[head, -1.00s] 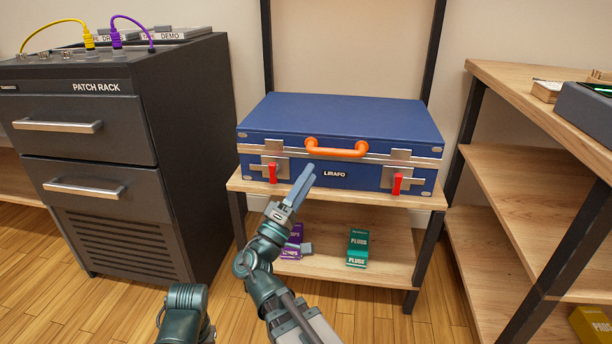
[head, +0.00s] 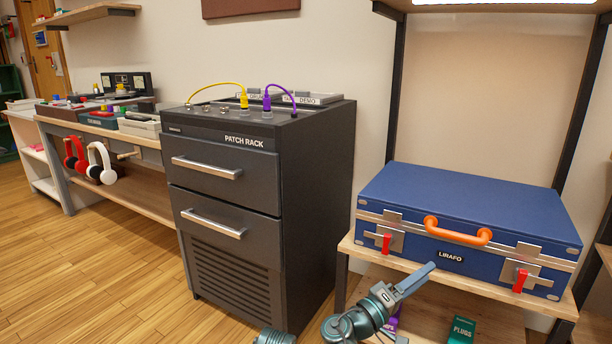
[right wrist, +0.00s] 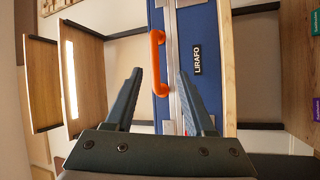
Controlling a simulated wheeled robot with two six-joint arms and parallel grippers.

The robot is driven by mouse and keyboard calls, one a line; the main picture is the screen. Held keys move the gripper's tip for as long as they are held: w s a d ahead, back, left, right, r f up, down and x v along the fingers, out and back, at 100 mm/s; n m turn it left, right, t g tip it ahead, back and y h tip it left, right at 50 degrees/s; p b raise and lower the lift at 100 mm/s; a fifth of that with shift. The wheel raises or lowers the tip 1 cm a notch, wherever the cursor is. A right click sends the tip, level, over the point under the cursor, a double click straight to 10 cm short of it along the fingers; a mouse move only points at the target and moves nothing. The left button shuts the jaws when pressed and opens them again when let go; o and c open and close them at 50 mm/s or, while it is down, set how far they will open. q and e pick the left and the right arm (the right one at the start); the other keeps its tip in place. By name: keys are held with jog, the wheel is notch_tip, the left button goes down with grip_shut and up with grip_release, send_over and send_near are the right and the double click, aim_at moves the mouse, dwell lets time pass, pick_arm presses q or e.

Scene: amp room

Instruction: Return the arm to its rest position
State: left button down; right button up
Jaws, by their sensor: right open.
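My right gripper (head: 414,282) is in front of the blue LIRAFO case (head: 460,205), just left of its label in the head view. In the right wrist view its two fingers (right wrist: 160,72) are spread with nothing between them; the case's orange handle (right wrist: 157,62) shows beyond them. Whether the fingertips touch the case is unclear. The case is closed, and its two red latches (head: 386,243) hang down.
The case lies on a wooden shelf (head: 350,247), with a green PLUGS box (head: 461,330) below. The dark patch rack cabinet (head: 320,190) stands close on the left. Wooden floor (head: 110,270) is clear farther left. A bench (head: 130,203) with hung headphones stands behind.

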jog(key=s+a+f+g+y+p, duration=0.4)
jog(key=a+f+g+y+p, duration=0.3)
jog(key=y+p, duration=0.3)
jog(key=s+a+n+g+y+p, duration=0.1)
jog(key=s+a+y+p, duration=0.3)
jog(key=a, duration=0.3)
jog(key=s+a+n+g+y+p, duration=0.1)
jog(key=s+a+y+p, duration=0.25)
jog(key=a, duration=0.45)
pick_arm(q)
notch_tip(320, 180, up, 57)
jog(key=p, duration=3.7)
pick_arm(e)
notch_tip(320, 180, up, 36)
jog(key=shift+s+d+r, duration=0.2)
jog(key=shift+s+r, duration=0.05)
pick_arm(q)
jog(key=shift+s+f, duration=0.1)
